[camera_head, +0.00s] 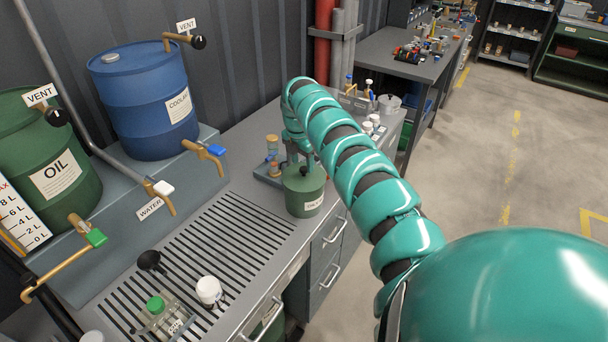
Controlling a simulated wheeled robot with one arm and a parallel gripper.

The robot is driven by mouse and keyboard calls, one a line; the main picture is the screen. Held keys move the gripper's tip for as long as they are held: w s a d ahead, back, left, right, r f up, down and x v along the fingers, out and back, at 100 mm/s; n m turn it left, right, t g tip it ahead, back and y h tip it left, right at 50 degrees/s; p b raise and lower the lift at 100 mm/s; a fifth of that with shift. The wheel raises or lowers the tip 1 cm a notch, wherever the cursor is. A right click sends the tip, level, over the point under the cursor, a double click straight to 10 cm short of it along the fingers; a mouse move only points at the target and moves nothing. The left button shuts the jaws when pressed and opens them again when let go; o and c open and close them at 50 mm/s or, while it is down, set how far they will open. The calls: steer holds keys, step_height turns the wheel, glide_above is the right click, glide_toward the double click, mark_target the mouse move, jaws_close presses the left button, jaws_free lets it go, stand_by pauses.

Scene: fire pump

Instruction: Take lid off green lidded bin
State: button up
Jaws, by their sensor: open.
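The green lidded bin (303,197) stands upright on the grey counter, near its front edge, with a label on its side. Its lid is on, and a small dark knob (304,171) shows at the top. My teal arm reaches from the lower right to above the bin, and my gripper (303,158) points down just over the lid. My gripper is open. The fingertips are small and partly hidden by the arm, so I cannot tell whether they touch or surround the knob.
A blue drum (140,95) and a green oil drum (45,165) with taps stand at left. A slatted drain grate (205,250) lies before them. A white-capped container (209,291) and a green-capped bottle (157,307) stand at the front. Small items (272,160) sit beside the bin.

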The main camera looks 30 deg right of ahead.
mark_target(304, 168)
steer(key=shift+s+d+f+p, duration=0.15)
steer(key=shift+f+p, duration=0.2)
steer(key=shift+f, duration=0.55)
steer(key=shift+w+d+f+p, duration=0.1)
steer(key=shift+f+p, duration=0.25)
steer(key=shift+f, duration=0.55)
steer(key=c, duration=1.1)
steer(key=shift+r, duration=0.1)
